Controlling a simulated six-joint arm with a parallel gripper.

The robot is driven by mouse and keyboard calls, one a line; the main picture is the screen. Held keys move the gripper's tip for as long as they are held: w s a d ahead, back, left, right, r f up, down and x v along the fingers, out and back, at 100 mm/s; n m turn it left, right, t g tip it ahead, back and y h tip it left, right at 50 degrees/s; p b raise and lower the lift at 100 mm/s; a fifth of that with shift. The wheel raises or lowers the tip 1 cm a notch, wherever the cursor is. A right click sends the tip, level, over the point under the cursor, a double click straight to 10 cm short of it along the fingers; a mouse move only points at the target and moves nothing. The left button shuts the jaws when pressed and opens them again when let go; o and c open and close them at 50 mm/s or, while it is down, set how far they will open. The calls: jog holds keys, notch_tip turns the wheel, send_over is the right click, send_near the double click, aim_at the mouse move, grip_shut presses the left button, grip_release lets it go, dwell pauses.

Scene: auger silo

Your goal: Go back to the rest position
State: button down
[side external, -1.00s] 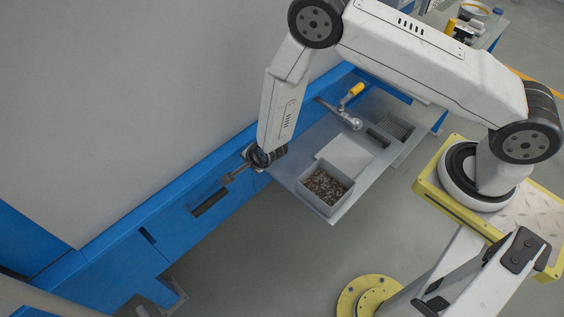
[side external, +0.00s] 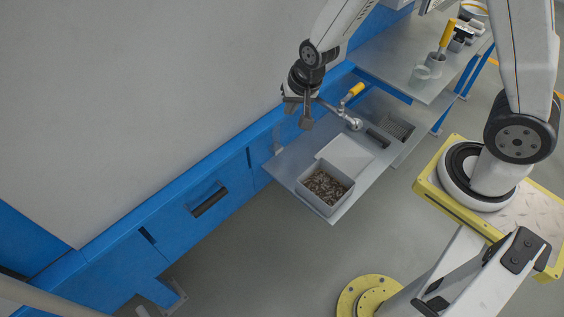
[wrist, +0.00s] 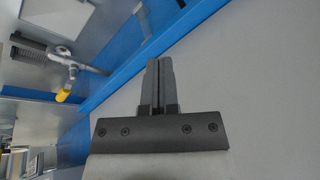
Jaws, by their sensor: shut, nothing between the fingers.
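My gripper (side external: 306,112) hangs in the air over the left end of the metal shelf (side external: 284,168), near the grey wall. It is empty. In the wrist view its two dark fingers (wrist: 158,68) lie together. The lever with a yellow grip (side external: 356,89) is to the right of my gripper in the side view; the yellow grip also shows at the left of the wrist view (wrist: 63,95). A grey bin (side external: 326,199) with brown pieces in it stands on the shelf.
A tall grey wall (side external: 150,90) with a blue frame (side external: 120,240) runs along the left.

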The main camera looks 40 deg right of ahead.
jog(key=s+d+r+n+g, duration=0.1)
jog(key=s+d+r+n, duration=0.4)
jog(key=s, duration=0.5)
jog(key=shift+s+d+r+n+h, duration=0.3)
jog(key=shift+s+r+n, duration=0.05)
jog(key=shift+r+n, duration=0.7)
